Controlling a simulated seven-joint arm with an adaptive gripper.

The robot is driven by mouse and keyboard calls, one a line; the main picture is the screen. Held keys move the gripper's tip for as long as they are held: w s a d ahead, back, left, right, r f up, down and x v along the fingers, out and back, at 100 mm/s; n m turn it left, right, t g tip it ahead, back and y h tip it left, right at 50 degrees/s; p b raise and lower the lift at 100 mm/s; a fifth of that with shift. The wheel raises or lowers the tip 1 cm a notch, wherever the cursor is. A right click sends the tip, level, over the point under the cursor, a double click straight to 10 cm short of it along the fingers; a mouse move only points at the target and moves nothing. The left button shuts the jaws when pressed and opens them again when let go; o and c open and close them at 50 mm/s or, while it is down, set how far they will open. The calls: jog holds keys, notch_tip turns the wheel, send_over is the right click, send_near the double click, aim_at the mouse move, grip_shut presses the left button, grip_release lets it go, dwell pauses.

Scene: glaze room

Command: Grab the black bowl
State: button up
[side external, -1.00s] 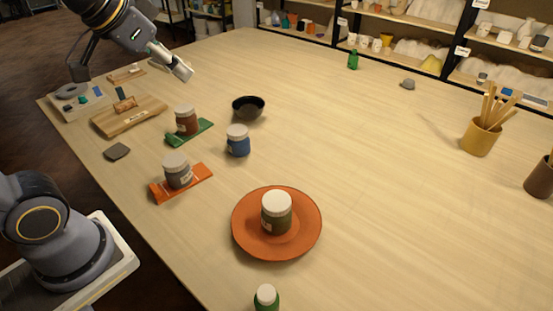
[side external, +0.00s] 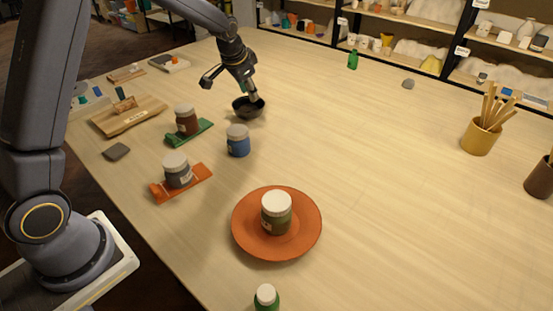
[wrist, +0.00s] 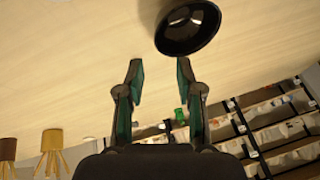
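The black bowl (side external: 243,112) stands upright on the wooden table, beyond the blue jar. My gripper (side external: 253,96) is directly at the bowl in the side external view, its fingertips over or just behind the far right part of the rim. In the wrist view my gripper (wrist: 160,64) is open, with a gap of bare table between its two fingers. There the bowl (wrist: 188,28) lies at the top, beyond and to the right of the fingertips, near the right finger's tip. Nothing is held. Whether a finger touches the bowl I cannot tell.
A blue jar (side external: 238,146) stands close in front of the bowl. A brown jar (side external: 186,124) on a green tile (side external: 203,131) is to the left. An orange plate (side external: 248,236) bears a dark green jar (side external: 276,220). The table right of the bowl is clear.

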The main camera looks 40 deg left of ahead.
aim_at(256, 111)
jog(key=x, duration=1)
jog(key=shift+s+f, duration=0.1)
jog(key=shift+s, duration=0.1)
jog(key=shift+c, duration=0.2)
grip_shut()
